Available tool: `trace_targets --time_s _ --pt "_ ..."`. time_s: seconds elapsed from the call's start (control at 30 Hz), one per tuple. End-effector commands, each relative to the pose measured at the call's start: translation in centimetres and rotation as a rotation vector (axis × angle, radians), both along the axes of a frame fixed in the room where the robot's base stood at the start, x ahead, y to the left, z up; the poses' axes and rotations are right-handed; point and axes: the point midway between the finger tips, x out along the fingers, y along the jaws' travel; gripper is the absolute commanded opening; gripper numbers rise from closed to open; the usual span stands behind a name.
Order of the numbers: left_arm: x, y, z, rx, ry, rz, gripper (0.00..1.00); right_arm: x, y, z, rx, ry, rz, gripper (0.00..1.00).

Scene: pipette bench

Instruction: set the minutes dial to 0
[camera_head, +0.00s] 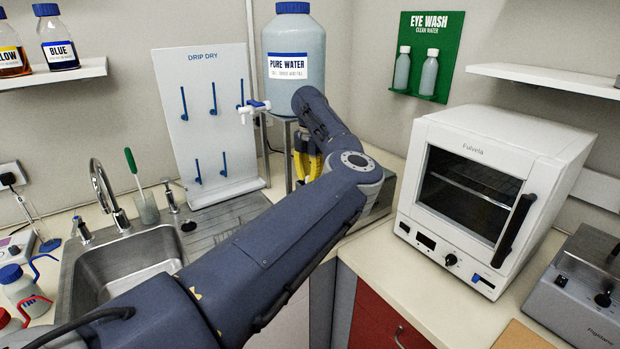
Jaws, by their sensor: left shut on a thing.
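My left arm reaches in from the lower left to the middle of the view. My left gripper (308,166), with yellow finger parts, is at the back of the bench, below and just right of the big pure water bottle (293,50). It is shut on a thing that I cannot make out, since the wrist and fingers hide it. No dial can be surely read as the minutes dial. A black knob (450,260) shows on the white oven's front, and another (603,299) on the metal device at the right edge. My right gripper is not in view.
The white oven (535,150) stands right of my arm, its door shut. A metal device (590,280) is at the right edge. The sink (125,265) and drip-dry rack (200,110) are at left. The bottle's stand (287,165) is close to the gripper.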

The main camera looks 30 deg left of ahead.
Motion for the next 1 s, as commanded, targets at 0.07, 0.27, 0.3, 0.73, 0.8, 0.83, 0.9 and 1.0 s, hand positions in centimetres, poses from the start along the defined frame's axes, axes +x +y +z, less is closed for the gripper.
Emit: trace_targets --time_s 0.07,0.27,0.3,0.73,0.8,0.83,0.9,1.0 --pt "0.01 0.01 0.04 0.000 -0.001 0.022 0.00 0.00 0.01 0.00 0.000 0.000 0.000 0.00" --pt "0.02 0.01 0.04 0.000 -0.001 0.030 0.00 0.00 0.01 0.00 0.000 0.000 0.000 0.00" --pt "0.02 0.01 0.05 0.000 -0.001 0.030 0.00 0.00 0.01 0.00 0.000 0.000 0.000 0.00" --pt "0.01 0.01 0.02 0.000 -0.001 0.029 0.51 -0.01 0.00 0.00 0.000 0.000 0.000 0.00" --pt "0.01 0.01 0.02 0.000 -0.001 0.029 0.51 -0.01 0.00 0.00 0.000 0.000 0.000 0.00" --pt "0.01 0.01 0.02 0.000 -0.001 0.029 0.51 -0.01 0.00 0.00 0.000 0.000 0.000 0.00" --pt "0.01 0.01 0.03 0.000 -0.001 0.029 0.51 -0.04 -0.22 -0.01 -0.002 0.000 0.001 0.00" --pt "0.03 0.00 0.34 0.000 -0.001 0.029 0.51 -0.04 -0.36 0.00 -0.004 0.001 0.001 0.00"
